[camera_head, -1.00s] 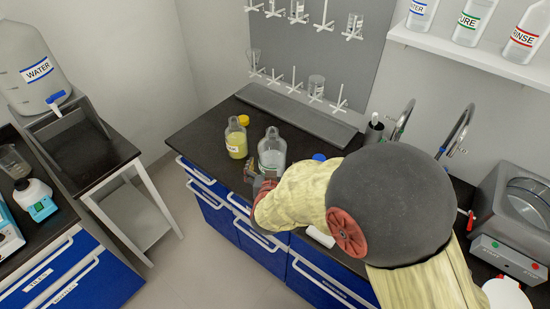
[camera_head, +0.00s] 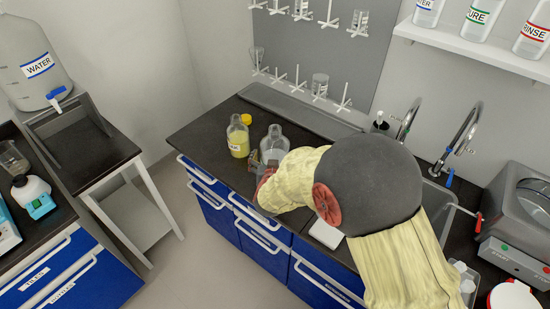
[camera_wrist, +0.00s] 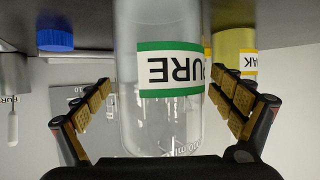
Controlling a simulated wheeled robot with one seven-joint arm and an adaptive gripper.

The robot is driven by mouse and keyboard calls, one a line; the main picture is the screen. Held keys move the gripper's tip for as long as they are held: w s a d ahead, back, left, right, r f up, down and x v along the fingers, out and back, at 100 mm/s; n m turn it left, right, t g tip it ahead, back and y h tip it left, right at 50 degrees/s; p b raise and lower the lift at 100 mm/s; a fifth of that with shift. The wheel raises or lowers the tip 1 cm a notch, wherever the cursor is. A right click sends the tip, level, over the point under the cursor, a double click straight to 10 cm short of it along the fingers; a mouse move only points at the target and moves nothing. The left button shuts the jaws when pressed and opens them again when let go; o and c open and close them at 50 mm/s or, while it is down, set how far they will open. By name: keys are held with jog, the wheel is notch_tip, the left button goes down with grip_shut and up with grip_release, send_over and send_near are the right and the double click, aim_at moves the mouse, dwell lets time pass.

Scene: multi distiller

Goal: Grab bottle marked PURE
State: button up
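The bottle marked PURE (camera_head: 274,140) is clear with a green-bordered label. It stands on the dark counter; my arm hides its lower part in the head view. In the wrist view, which is upside down, the PURE bottle (camera_wrist: 160,110) fills the middle, between the two fingers of my gripper (camera_wrist: 162,84). The fingers are spread on either side of it, with a gap visible on the left; contact on the right is unclear. In the head view my gripper (camera_head: 258,166) is at the bottle's near left side.
A blue cap (camera_wrist: 56,32) is on the counter. A grey trough (camera_head: 300,112) runs along the back, below a pegboard (camera_head: 330,45). A sink lies right.

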jog(key=c, duration=2)
jog(key=shift+w+r, duration=0.1)
jog(key=shift+r, duration=0.1)
jog(key=shift+c, duration=0.3)
